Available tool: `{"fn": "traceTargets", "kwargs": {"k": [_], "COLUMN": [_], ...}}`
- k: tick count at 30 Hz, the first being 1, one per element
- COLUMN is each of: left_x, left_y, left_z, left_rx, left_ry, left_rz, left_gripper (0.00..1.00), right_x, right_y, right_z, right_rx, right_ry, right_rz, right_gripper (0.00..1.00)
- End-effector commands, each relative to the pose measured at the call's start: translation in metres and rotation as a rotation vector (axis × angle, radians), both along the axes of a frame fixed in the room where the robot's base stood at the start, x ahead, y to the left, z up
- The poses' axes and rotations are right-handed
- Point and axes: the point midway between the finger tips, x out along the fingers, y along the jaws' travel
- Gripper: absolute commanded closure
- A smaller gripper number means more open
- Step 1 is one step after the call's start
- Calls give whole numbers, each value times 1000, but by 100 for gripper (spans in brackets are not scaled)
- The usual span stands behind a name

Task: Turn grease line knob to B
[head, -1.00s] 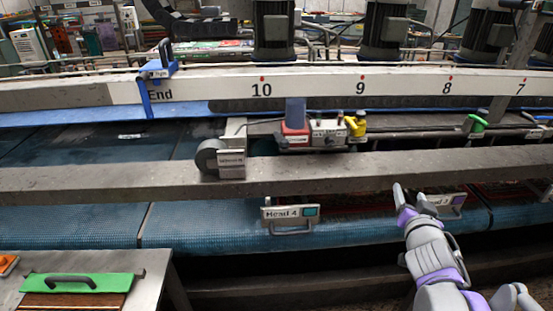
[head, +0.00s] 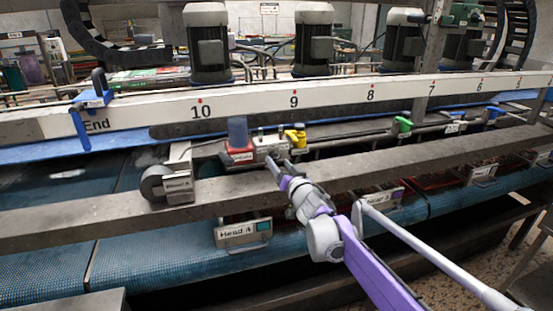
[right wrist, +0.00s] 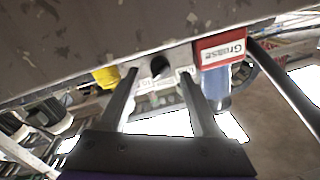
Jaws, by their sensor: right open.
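The grease line unit is a grey metal block (head: 270,147) beside a red "Grease" holder (head: 240,157) with a bluish clear cup (head: 238,132), behind the long grey front beam. My right gripper (head: 278,168) reaches over that beam and points at the block. In the right wrist view, my open right gripper (right wrist: 158,74) has a dark knob (right wrist: 160,67) showing between its fingertips, on the grey plate. Whether the fingers touch it, I cannot tell. Small white labels flank the knob, partly covered by the fingers and unreadable. My left gripper is not in view.
A yellow handle (head: 296,137) stands just right of the block, and a green one (head: 403,124) farther along. The grey beam (head: 100,222) runs close under my right arm. A "Head 4" plate (head: 242,231) hangs below it.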

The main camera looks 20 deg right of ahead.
Motion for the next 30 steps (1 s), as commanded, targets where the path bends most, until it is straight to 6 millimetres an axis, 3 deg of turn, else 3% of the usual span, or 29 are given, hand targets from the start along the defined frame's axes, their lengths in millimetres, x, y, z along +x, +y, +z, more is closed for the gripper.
{"fn": "traceTargets", "kwargs": {"k": [6,16,26,27,30], "left_x": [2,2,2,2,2], "left_y": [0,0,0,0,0], "left_z": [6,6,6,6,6], "left_rx": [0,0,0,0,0], "left_ry": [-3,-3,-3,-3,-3], "left_rz": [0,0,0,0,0], "left_gripper": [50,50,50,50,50], "right_x": [20,22,22,22,22], "right_y": [2,2,2,2,2], "right_z": [1,0,0,0,0], "right_rx": [0,0,0,0,0], "right_ry": [-1,0,0,0,0], "right_rz": [0,-1,-1,0,0], "right_gripper": [35,37,96,100,100]}}
